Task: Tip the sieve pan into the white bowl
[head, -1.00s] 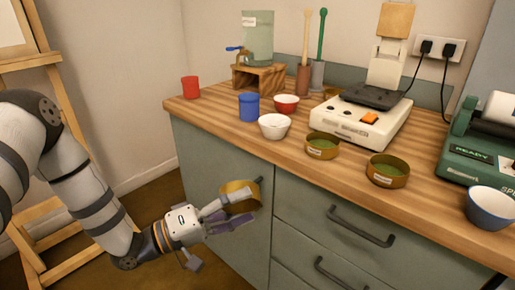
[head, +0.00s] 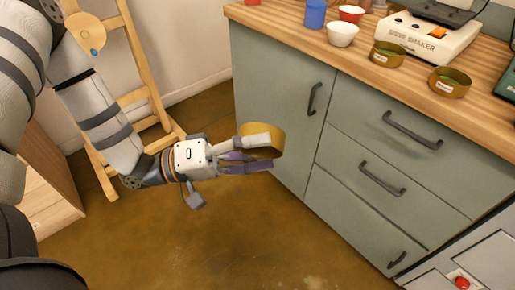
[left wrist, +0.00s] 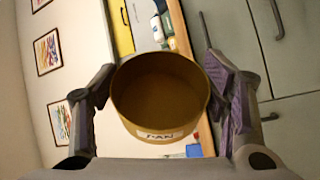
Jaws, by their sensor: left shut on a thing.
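My left gripper (head: 262,154) is shut on a round brass-coloured sieve pan (head: 278,142), held in front of the cabinet doors, below the counter top. In the left wrist view the pan (left wrist: 160,95), with a white label reading PAN, sits between the two fingers. Its inside looks plain brown; I cannot tell whether anything lies in it. The white bowl (head: 342,35) stands on the counter near its front edge, above and to the right of the gripper. My right gripper is not in view.
Drawer handles (head: 411,131) stick out below. An easel (head: 140,60) stands behind my left arm.

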